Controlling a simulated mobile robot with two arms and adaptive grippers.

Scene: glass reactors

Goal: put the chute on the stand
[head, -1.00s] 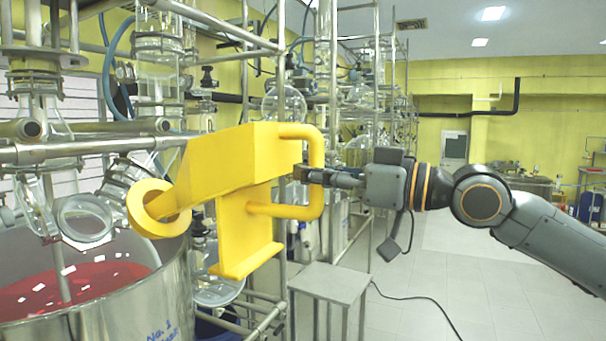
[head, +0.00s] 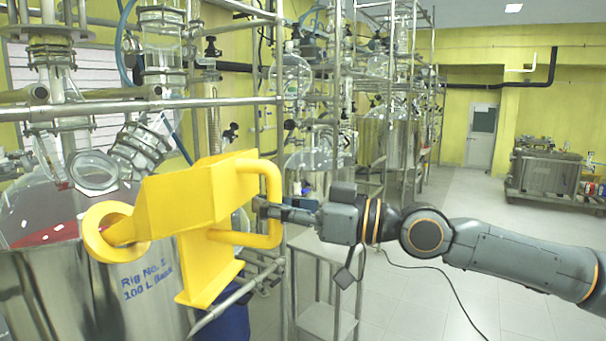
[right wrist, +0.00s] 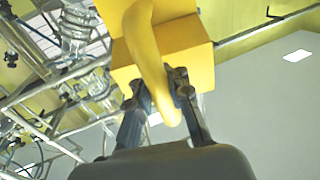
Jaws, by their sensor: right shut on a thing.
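The yellow chute (head: 200,195) hangs in the air in the head view, its round ring at the left and its looped handle at the right. My right gripper (head: 263,207) is shut on the handle's vertical bar. In the right wrist view the two fingers (right wrist: 161,88) are on either side of the yellow handle (right wrist: 148,55), with the chute's body (right wrist: 185,45) behind it. A small grey metal stand (head: 318,243) is below and behind the gripper, apart from the chute and partly covered by my arm. My left gripper is not in view.
A large steel vessel (head: 70,300) with red contents is at the left, partly covered by the chute. Metal pipe frames with glassware (head: 292,80) rise behind. A blue container (head: 228,322) is low beside the vessel. Open floor (head: 430,300) with a black cable lies right.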

